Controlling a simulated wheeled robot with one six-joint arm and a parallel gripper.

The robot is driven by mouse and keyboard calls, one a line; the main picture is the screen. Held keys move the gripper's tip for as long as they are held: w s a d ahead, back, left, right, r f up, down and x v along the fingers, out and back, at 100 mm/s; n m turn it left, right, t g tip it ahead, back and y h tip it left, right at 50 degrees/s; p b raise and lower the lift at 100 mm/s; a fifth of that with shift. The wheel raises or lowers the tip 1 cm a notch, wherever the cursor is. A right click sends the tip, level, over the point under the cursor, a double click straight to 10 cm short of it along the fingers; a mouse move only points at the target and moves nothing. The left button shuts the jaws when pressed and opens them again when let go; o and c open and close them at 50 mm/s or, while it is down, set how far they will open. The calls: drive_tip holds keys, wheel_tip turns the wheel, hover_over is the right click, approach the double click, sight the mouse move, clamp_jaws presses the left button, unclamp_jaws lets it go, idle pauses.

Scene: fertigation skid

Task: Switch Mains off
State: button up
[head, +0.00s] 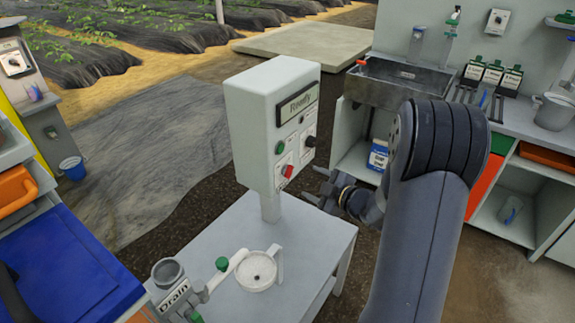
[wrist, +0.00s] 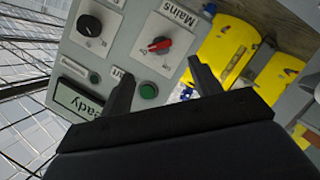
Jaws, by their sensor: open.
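The Mains switch is a red rotary handle on a white plate labelled Mains. It shows low on the front of the grey control box (head: 252,130) in the head view (head: 288,171), and near the middle of the wrist view (wrist: 158,45). I cannot read its position marks. My gripper (head: 313,186) is open and empty, just right of the box in the head view, facing its front. In the wrist view the fingertips (wrist: 160,70) are spread on the near side of the red handle, apart from it.
The panel also has a black knob (wrist: 90,25), a green button (wrist: 149,90) and a Ready display (wrist: 78,101). The box stands on a post on a grey table (head: 225,235) with a white round cup (head: 257,271). A sink (head: 400,85) stands behind.

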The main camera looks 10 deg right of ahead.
sight(291, 173)
drive_tip(key=p+x, duration=0.1)
drive_tip(key=x, duration=0.9)
drive_tip(key=shift+c, duration=0.3)
drive_tip(key=shift+f, duration=0.1)
drive_tip(key=c, duration=0.9)
